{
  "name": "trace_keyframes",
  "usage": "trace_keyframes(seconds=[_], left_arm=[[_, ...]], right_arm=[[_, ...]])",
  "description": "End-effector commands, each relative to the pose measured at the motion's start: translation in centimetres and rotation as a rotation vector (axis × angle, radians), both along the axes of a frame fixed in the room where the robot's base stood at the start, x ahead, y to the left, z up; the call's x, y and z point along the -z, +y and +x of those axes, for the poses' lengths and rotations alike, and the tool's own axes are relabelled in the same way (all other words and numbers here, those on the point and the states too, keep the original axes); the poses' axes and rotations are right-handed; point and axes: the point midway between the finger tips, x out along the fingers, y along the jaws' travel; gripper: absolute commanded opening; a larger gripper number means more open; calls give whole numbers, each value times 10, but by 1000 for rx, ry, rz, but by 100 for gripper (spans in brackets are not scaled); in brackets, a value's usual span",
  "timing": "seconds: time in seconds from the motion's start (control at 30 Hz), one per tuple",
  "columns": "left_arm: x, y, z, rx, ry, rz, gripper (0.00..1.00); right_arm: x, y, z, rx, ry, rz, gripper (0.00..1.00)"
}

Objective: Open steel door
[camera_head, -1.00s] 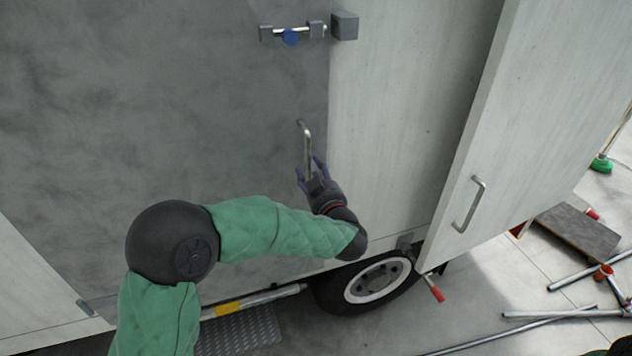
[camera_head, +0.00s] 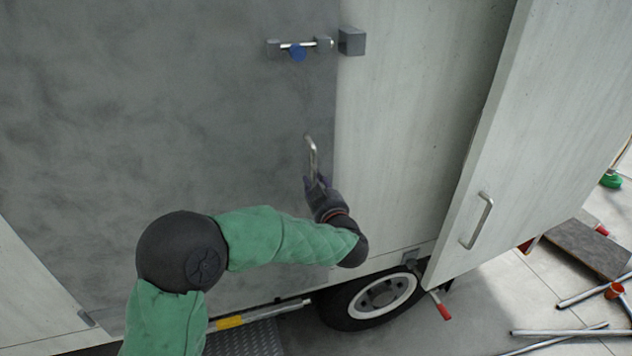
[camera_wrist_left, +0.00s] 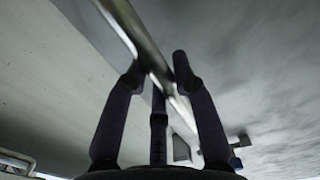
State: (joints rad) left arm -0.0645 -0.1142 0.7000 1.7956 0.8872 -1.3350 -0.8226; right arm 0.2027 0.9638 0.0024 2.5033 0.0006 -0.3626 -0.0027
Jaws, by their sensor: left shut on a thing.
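The steel door (camera_head: 180,90) is a large dark grey panel on the truck's side and looks closed in the head view. Its bar handle (camera_head: 312,157) is near the door's right edge; it crosses the left wrist view as a bright bar (camera_wrist_left: 130,25). My left gripper (camera_head: 316,184) is at the handle's lower end, with its purple fingers (camera_wrist_left: 158,80) shut around the bar. A bolt latch with a blue knob (camera_head: 298,53) sits above the handle, beside a grey block (camera_head: 351,41). My right gripper is not in view.
A white door (camera_head: 535,140) with its own handle (camera_head: 477,220) stands swung out at the right. A wheel (camera_head: 372,300) and a step (camera_head: 245,342) are below. Metal pipes (camera_head: 560,332) and a board (camera_head: 588,248) lie on the floor at right.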

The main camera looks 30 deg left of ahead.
Motion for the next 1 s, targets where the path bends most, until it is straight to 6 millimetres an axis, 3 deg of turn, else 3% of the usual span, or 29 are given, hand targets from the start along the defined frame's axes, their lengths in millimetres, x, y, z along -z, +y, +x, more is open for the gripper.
trace_keyframes(seconds=[0.03, 0.7, 1.0], left_arm=[[-8, 2, -3, -12, -13, 5, 0], [-10, -35, -44, -13, -17, 4, 0], [-10, -39, -49, -16, -21, 3, 0]], right_arm=[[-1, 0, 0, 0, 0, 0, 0], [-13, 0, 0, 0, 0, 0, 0], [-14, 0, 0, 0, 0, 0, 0]])
